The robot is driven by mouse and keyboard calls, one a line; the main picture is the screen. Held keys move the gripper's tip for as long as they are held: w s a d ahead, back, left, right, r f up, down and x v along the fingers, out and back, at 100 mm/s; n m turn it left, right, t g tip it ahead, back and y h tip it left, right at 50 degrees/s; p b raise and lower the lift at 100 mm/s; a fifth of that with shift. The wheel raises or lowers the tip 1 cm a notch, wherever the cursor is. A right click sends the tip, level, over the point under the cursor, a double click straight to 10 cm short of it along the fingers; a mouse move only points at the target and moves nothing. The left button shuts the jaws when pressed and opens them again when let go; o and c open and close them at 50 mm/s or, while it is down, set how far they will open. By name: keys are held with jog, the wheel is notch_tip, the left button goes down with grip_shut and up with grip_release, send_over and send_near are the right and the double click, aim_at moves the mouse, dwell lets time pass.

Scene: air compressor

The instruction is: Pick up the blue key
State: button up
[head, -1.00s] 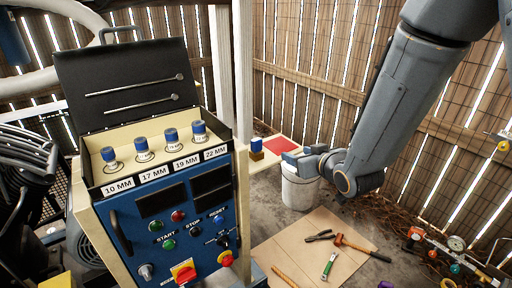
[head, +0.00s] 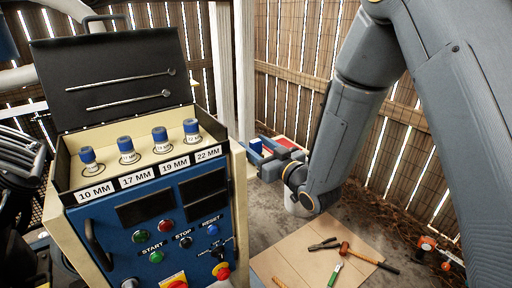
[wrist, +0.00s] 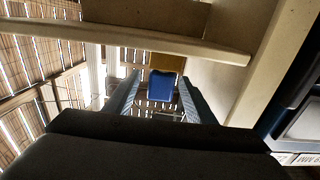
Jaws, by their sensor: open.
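The blue key (head: 255,145) stands on a small yellowish block on the narrow ledge beside the blue panel. In the head view it is partly covered by my gripper (head: 266,158), which reaches in from the right at the height of the key. In the wrist view the blue key (wrist: 161,86) shows between the two fingers of my gripper (wrist: 160,92), with its brownish base (wrist: 167,62) behind it. The fingers are open, with a gap on each side of the key. I cannot tell exactly how far the fingertips reach around it.
The control panel (head: 150,228) stands just left of the ledge, with several blue-topped sockets (head: 127,146) in its tray. A red pad (head: 288,142) lies behind my gripper. Tools lie on a board (head: 300,262) on the floor.

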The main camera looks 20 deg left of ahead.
jog(key=shift+p+x, duration=0.35)
jog(key=shift+x, duration=1.5)
jog(key=c, duration=1.2)
jog(key=shift+o, duration=0.2)
